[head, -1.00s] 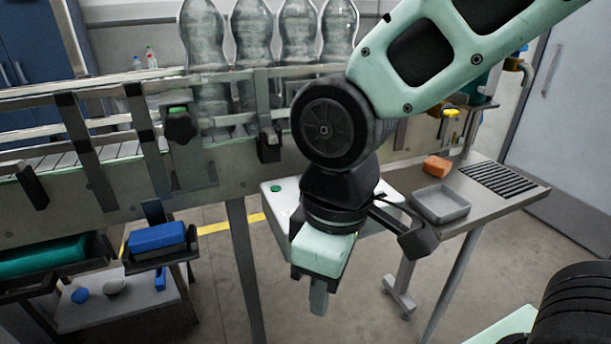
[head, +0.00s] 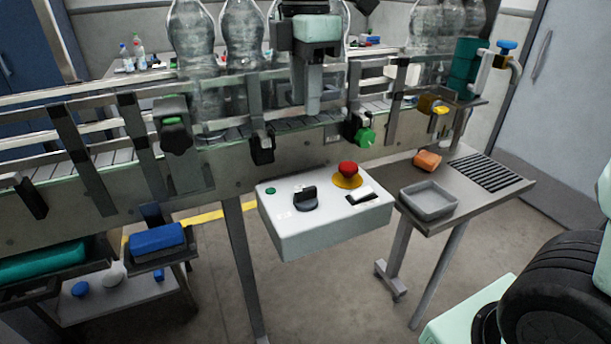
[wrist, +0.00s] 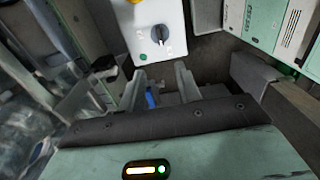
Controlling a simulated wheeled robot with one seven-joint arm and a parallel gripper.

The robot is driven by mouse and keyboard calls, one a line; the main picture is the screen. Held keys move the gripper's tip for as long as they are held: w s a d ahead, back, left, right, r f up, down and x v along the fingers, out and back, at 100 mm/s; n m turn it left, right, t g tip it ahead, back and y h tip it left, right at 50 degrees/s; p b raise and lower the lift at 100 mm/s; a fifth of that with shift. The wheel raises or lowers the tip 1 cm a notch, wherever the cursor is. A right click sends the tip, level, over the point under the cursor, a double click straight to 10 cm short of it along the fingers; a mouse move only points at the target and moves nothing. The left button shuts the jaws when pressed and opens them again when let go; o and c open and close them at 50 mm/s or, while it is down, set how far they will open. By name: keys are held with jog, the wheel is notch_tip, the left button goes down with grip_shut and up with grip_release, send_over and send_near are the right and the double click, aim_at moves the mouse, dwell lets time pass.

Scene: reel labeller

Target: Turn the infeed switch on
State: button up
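A white control box (head: 325,235) hangs at the conveyor's front. On its top are a black rotary knob (head: 305,199), a green round lamp or button (head: 271,190), a red mushroom button (head: 347,170) on a yellow disc, and a black-and-white rocker (head: 361,196). Labels are too small to read, so I cannot tell which control is the infeed switch. My gripper (head: 307,103) is raised above and behind the box, before the bottles. In the wrist view its fingers (wrist: 163,88) are apart and empty, with the knob (wrist: 160,38) and green lamp (wrist: 143,57) beyond them.
The conveyor (head: 230,165) carries several clear bottles (head: 242,35) behind the box. A green knob (head: 365,136) sticks out above the box. At right a side table holds a grey tray (head: 428,203) and an orange block (head: 428,159). Space before the box is clear.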

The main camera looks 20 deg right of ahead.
aim_at(306, 189)
notch_tip(306, 189, down, 17)
jog(key=shift+f, duration=0.1)
dwell(0.4)
grip_shut()
